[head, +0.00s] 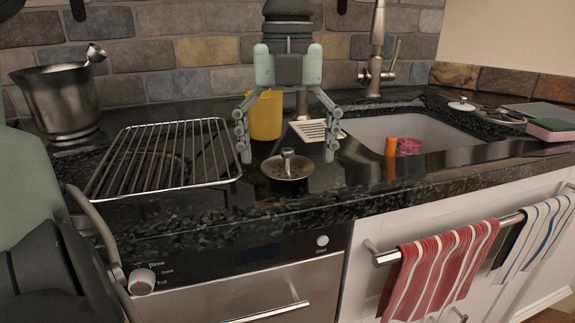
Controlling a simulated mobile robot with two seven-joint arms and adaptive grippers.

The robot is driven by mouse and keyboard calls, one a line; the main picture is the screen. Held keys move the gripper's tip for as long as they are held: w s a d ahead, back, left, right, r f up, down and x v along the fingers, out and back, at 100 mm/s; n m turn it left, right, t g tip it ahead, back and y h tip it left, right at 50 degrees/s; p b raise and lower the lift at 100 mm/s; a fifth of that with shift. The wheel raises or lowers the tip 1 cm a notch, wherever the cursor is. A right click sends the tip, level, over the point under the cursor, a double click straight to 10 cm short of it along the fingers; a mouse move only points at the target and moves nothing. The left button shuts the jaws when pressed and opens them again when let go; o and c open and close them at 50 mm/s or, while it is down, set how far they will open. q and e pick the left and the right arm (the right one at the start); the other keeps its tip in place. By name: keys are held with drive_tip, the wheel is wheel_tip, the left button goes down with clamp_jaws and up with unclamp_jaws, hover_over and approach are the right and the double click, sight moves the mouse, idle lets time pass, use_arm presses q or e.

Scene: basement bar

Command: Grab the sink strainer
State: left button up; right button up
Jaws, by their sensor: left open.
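The sink strainer (287,167), a round dark metal disc with a small upright knob, lies on the black speckled counter near its front edge. My left gripper (287,158) points down over it and is open. One finger is to the left of the strainer and the other to the right, with the knob between the fingertips. Gaps show between the fingers and the knob, and nothing is held. I cannot tell whether the fingertips touch the counter. My right gripper is not in view.
A wire rack (165,155) lies close on the left, with a metal bucket (60,102) behind. A yellow cup (265,115) stands behind the gripper.

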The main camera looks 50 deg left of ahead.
use_arm(q)
drive_tip(key=c, duration=1.4)
drive_tip(key=shift+s+d+f, duration=0.1)
clamp_jaws()
